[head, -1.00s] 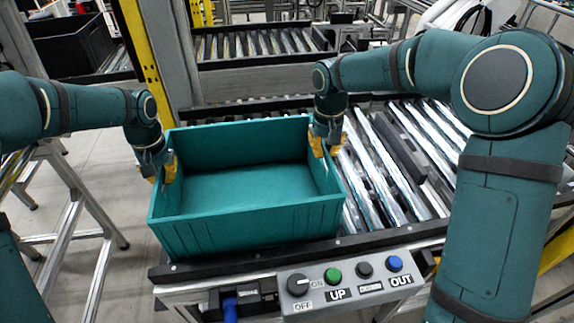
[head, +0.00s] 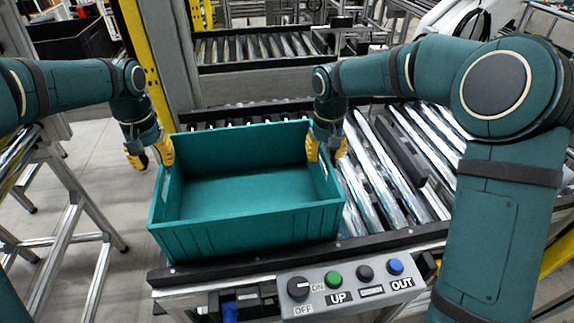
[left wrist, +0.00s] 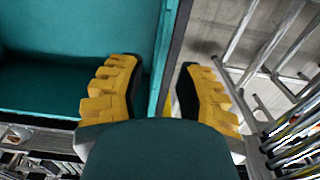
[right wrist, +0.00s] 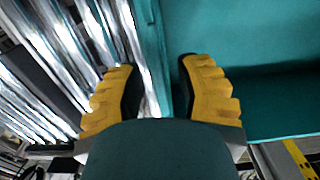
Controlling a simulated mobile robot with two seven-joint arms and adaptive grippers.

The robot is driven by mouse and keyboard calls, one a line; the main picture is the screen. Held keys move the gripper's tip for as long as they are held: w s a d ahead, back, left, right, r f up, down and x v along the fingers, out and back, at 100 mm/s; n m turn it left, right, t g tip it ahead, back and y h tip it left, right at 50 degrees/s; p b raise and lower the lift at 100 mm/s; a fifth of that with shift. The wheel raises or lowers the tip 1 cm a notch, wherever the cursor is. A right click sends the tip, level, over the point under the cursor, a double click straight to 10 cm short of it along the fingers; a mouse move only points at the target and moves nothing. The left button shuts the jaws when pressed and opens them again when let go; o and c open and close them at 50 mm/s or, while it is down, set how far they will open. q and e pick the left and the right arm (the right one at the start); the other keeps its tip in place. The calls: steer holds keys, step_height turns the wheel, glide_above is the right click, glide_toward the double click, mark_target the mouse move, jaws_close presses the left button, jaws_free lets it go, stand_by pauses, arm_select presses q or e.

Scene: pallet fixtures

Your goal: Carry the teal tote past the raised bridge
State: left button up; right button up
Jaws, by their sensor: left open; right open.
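The teal tote (head: 250,230) is an empty open box resting at the left end of the roller conveyor, close behind the control panel. My left gripper (head: 151,154) is open at the tote's left wall. In the left wrist view the left fingers (left wrist: 152,95) are spread, with the wall edge between them. My right gripper (head: 326,148) is open at the tote's right wall. In the right wrist view the right fingers (right wrist: 158,90) are apart on either side of that wall. I cannot pick out a raised bridge with certainty.
The control panel (head: 350,285) with UP and OUT buttons juts out in front of the tote. A yellow-marked post (head: 146,70) stands behind the left side. A metal trestle (head: 75,210) is at the left.

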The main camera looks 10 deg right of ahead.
arm_select(q)
step_height(320, 180, up, 5)
steer(key=shift+r, duration=0.1)
arm_select(e)
step_height(320, 180, up, 12)
stand_by(0.5)
stand_by(0.5)
